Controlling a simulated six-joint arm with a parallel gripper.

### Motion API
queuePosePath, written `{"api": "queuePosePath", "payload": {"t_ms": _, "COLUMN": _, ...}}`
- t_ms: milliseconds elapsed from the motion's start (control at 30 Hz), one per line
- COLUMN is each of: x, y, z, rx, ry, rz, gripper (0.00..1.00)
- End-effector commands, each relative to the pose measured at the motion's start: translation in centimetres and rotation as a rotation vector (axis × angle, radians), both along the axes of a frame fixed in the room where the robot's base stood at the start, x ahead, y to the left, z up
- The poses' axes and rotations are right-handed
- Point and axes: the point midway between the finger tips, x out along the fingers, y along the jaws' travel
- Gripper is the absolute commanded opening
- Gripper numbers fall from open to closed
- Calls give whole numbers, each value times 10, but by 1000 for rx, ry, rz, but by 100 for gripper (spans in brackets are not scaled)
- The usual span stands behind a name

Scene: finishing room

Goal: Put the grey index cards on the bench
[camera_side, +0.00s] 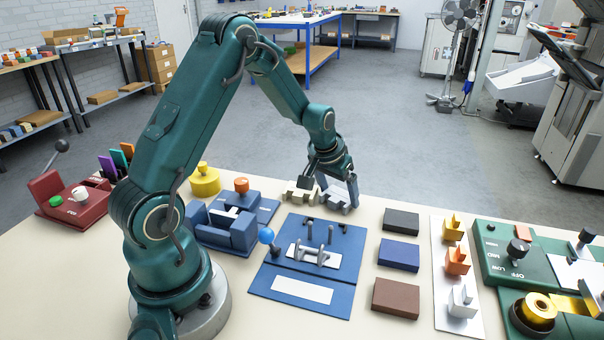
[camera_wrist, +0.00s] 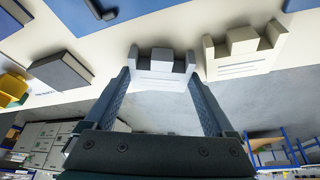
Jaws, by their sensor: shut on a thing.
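The grey index cards (camera_wrist: 161,66), a pale grey notched block with a raised middle tab, sit between the two fingers of my gripper (camera_wrist: 160,82) in the wrist view. The fingers are shut on its sides. In the side view my gripper (camera_side: 338,186) is low at the far edge of the cream bench (camera_side: 385,325), with the grey cards (camera_side: 336,202) at its fingertips. I cannot tell whether the cards touch the bench. A similar cream block (camera_wrist: 243,52) stands just beside them, also seen in the side view (camera_side: 299,193).
The blue punch base (camera_side: 318,240) with upright pins and a blue-ball lever lies in front. Black (camera_side: 401,221), blue (camera_side: 398,254) and brown (camera_side: 396,297) blocks stand to its right. A blue vice-like device (camera_side: 225,225) is at left. Bare bench shows between them.

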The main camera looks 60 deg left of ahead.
Motion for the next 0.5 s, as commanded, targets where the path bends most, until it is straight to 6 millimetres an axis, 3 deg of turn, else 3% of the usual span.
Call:
{"api": "queuePosePath", "payload": {"t_ms": 200, "x": 0, "y": 0, "z": -3, "rx": 0, "ry": 0, "rz": 0, "gripper": 34}}
{"api": "queuePosePath", "payload": {"t_ms": 233, "x": 0, "y": 0, "z": -3, "rx": 0, "ry": -1, "rz": 0, "gripper": 96}}
{"api": "queuePosePath", "payload": {"t_ms": 267, "x": 0, "y": 0, "z": -3, "rx": 1, "ry": -1, "rz": -1, "gripper": 100}}
{"api": "queuePosePath", "payload": {"t_ms": 500, "x": 0, "y": 0, "z": -2, "rx": 1, "ry": -1, "rz": -1, "gripper": 100}}
